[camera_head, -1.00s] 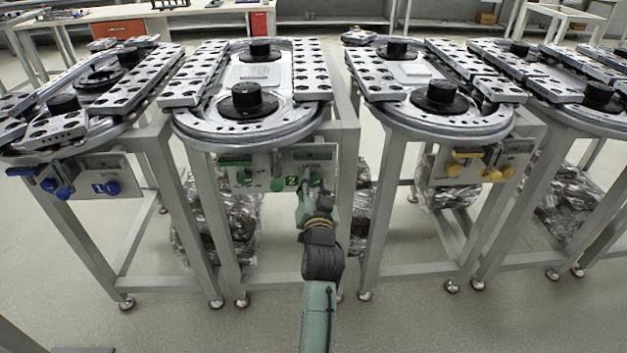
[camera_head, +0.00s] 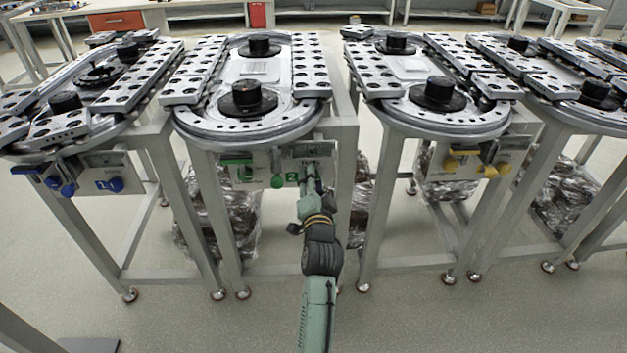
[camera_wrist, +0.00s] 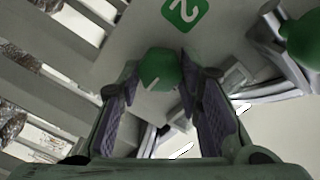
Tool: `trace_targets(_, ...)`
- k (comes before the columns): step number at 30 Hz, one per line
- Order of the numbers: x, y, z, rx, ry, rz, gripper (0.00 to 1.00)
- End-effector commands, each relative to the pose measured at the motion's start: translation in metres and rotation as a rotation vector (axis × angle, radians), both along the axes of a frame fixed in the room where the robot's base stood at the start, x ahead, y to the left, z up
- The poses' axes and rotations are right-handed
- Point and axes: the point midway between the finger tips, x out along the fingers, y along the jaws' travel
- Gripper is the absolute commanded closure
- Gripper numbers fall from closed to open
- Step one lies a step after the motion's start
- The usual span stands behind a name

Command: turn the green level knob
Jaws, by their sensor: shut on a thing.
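A green knob (camera_wrist: 160,68) with a white pointer line sits between the two fingertips of my gripper (camera_wrist: 158,90) in the wrist view. The fingers are shut on it from both sides. In the head view, my gripper (camera_head: 311,176) reaches the right part of the front panel (camera_head: 262,168) of the second ring-track table and covers this knob. A green label with a white 2 (camera_head: 291,177) is beside it, also in the wrist view (camera_wrist: 185,12). A second, round green knob (camera_head: 277,181) hangs left of the label; a green knob also shows at the wrist view's right (camera_wrist: 303,38).
The ring track (camera_head: 205,118) overhangs the panel from above. Table legs (camera_head: 343,205) stand close to the right of my arm. Neighbouring tables carry blue knobs (camera_head: 115,185) and yellow knobs (camera_head: 487,171). The floor in front is clear.

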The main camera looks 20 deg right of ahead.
Motion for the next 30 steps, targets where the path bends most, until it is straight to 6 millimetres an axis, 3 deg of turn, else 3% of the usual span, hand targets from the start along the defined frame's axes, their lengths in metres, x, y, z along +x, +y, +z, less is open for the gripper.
trace_targets(7, 0.000, 0.000, 0.000, -0.001, 0.000, 0.000, 0.96)
trace_targets(8, 0.000, 0.000, 0.000, -0.001, 0.000, 0.000, 0.67)
trace_targets(16, 0.000, 0.000, 0.000, -0.001, 0.000, 0.000, 0.49)
trace_targets(26, -0.001, 0.000, 0.000, -0.001, 0.000, 0.000, 0.47)
trace_targets(30, -0.015, 0.004, -0.001, -0.002, 0.001, -0.001, 0.47)
